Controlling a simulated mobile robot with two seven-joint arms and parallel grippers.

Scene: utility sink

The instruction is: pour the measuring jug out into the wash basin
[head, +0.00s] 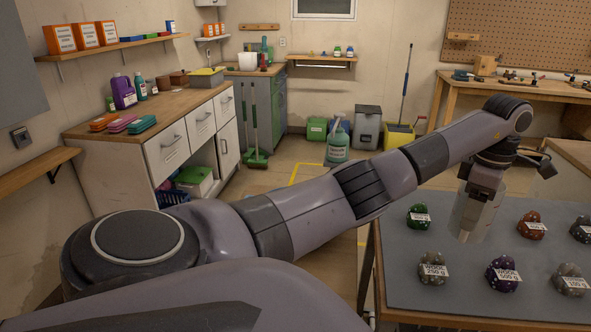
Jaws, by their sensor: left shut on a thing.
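My left gripper (466,232) reaches across from the left and points down over a grey-topped table (405,280) at the right. My right gripper is not in view.
A wooden-topped cabinet (150,112) with bottles and coloured packs stands at the left. A green container (337,147), a grey bin (367,128) and a yellow bucket (399,137) stand on the floor.

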